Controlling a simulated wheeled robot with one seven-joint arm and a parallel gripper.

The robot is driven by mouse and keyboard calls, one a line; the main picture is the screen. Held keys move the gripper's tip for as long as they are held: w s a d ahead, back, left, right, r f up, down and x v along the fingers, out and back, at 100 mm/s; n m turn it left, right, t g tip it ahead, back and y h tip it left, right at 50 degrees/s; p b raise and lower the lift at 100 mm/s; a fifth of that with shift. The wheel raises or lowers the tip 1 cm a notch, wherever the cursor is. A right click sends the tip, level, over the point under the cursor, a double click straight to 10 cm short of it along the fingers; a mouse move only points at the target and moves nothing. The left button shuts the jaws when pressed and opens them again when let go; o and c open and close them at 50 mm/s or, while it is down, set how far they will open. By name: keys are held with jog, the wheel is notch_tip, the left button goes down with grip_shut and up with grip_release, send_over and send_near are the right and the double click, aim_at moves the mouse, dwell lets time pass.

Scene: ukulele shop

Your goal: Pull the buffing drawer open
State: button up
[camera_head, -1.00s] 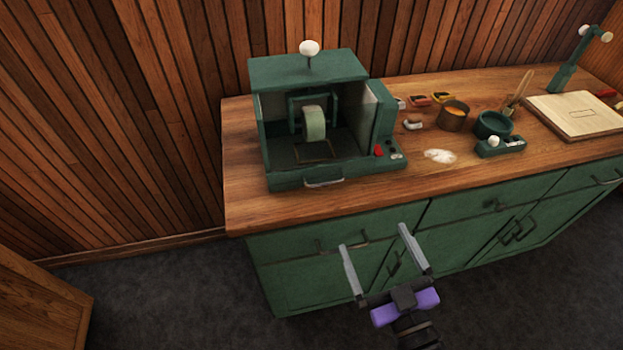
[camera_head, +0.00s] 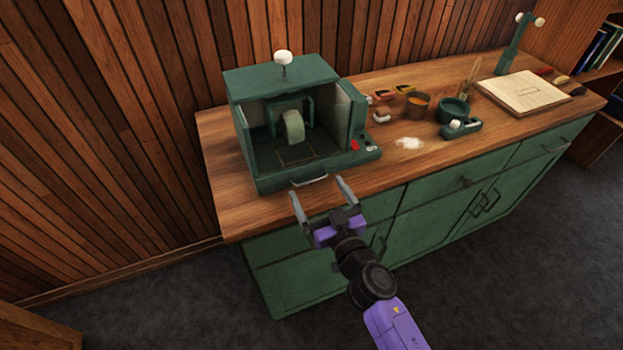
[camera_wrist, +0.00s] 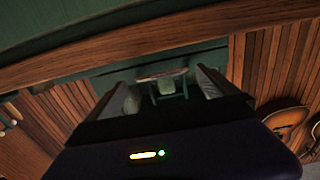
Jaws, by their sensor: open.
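A green buffing station (camera_head: 357,112) stands on the left part of the wooden counter, with a pale buffing wheel (camera_head: 292,127) inside its open front. A metal handle (camera_head: 310,180) sits low on its front face; the drawer looks shut. The handle also shows in the wrist view (camera_wrist: 161,76), between my two fingers. My gripper (camera_head: 319,188) is open and empty in front of the station, its fingertips on either side of the handle. I cannot tell whether they touch anything.
The wooden counter (camera_head: 216,165) tops a green cabinet (camera_head: 430,207) with its own drawers and doors. Dark floor lies in front.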

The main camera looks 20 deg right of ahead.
aim_at(312, 181)
jog(key=shift+w, duration=2.15)
jog(key=shift+c, duration=0.2)
